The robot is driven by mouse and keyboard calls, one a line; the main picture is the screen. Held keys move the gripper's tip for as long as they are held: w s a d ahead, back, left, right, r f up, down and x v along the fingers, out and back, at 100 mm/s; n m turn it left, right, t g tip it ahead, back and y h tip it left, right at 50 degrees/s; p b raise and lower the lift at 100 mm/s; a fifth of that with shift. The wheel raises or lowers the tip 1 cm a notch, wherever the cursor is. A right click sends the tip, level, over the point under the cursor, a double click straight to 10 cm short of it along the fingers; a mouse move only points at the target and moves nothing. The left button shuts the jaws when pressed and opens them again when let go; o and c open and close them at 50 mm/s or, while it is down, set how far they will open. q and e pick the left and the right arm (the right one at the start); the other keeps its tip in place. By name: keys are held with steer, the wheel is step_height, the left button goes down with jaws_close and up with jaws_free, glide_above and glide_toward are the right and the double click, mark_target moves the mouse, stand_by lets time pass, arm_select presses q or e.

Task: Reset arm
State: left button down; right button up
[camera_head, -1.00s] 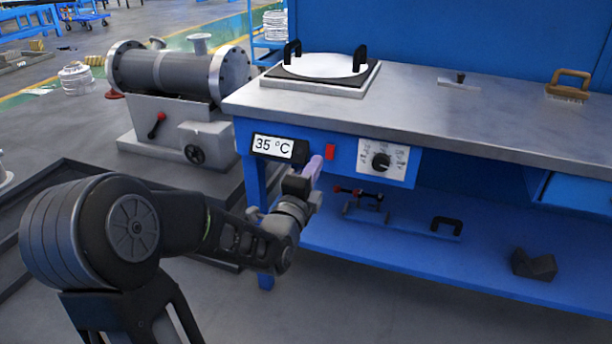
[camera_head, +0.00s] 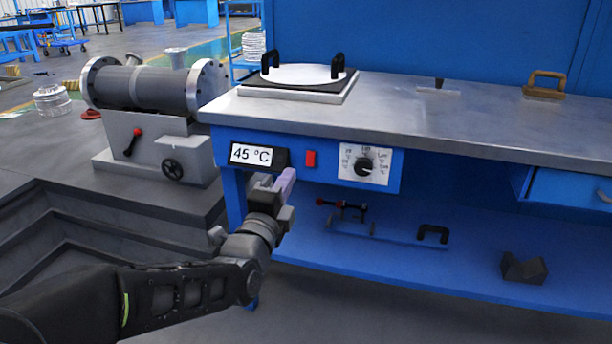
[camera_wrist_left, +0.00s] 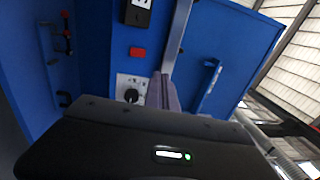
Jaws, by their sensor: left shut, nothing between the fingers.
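My left gripper (camera_head: 273,183) is in front of the blue workbench's front panel, just below the temperature display (camera_head: 252,154), which reads 45 °C. Its fingers are shut and empty, and they look apart from the panel. In the left wrist view the shut fingers (camera_wrist_left: 163,92) point toward the bench. The red switch (camera_head: 310,159) and the black dial (camera_head: 364,167) are to the right of the gripper; the switch (camera_wrist_left: 138,52) and dial (camera_wrist_left: 131,95) also show in the left wrist view. My right gripper is not in view.
On the steel benchtop (camera_head: 400,106) are a white plate with black handles (camera_head: 303,75) and a brush (camera_head: 544,86). The lower shelf (camera_head: 470,268) holds a black V-block (camera_head: 523,268). A flanged shell (camera_head: 150,87) on a grey stand is at the left.

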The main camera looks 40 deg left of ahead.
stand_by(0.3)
